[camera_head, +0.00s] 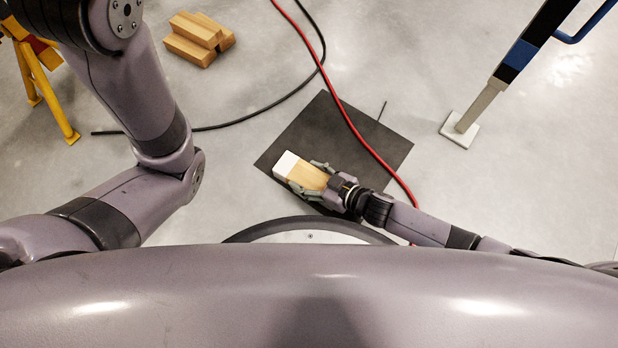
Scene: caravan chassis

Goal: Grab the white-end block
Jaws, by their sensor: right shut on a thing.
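The white-end block (305,176) is a wooden block with one white end, low over the dark mat (327,118) near its lower left side. Its white end points to the upper left. My right gripper (311,178) is shut on the block, with a finger along each long side. I cannot tell whether the block touches the mat or is held just above it. My left arm comes in from the left, but its gripper is out of the picture.
Several plain wooden blocks (196,38) are stacked at the upper left, beside a yellow stand (50,90). A red cable (345,112) crosses the mat, and a black cable (262,112) curves left of it. A jack leg with a white foot (459,129) stands at the right.

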